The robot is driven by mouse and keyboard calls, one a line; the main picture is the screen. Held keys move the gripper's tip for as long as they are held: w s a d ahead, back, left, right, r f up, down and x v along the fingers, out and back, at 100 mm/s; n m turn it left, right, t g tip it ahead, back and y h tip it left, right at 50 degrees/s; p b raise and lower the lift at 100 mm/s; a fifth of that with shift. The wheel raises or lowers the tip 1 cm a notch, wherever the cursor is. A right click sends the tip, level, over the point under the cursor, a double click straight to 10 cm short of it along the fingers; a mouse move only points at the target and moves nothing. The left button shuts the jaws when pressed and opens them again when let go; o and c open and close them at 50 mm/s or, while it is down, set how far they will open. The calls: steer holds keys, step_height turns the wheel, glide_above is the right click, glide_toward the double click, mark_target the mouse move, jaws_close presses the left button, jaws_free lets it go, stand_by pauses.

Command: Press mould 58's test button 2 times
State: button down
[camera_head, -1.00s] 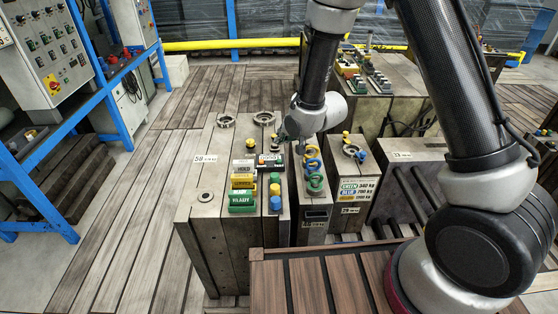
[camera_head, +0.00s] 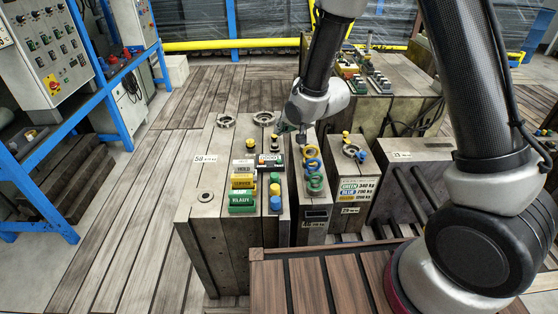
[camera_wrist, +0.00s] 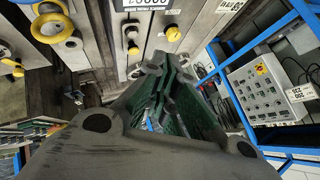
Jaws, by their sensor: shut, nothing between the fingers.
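Mould 58 (camera_head: 203,215) is the big grey block at the left of the row, labelled 58 on its top. Its top carries a small counter display (camera_head: 270,160), a stack of yellow and green plates (camera_head: 242,190) reading HOLD and READY, and yellow and blue buttons (camera_head: 275,192) beside them. A small yellow-topped knob (camera_head: 275,142) stands behind the display. Which one is the test button I cannot read. My gripper (camera_head: 286,128) is shut and empty, above the back right part of mould 58. In the wrist view its fingers (camera_wrist: 155,70) are together, apart from the yellow knobs.
A narrow block with blue, yellow and green rings (camera_head: 313,170) stands close to the right of mould 58. Another block (camera_head: 355,190) with coloured weight labels follows. A slatted wooden surface (camera_head: 310,285) lies in front. Open plank floor is at left, beside a blue-framed control bench (camera_head: 120,75).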

mark_target(281, 161)
stand_by(0.3)
steer(key=shift+f, duration=4.35)
steer(key=shift+f, duration=0.1)
steer(key=shift+f, duration=0.3)
steer(key=shift+f, duration=0.45)
steer(key=shift+r, duration=0.9)
steer(key=shift+r, duration=0.1)
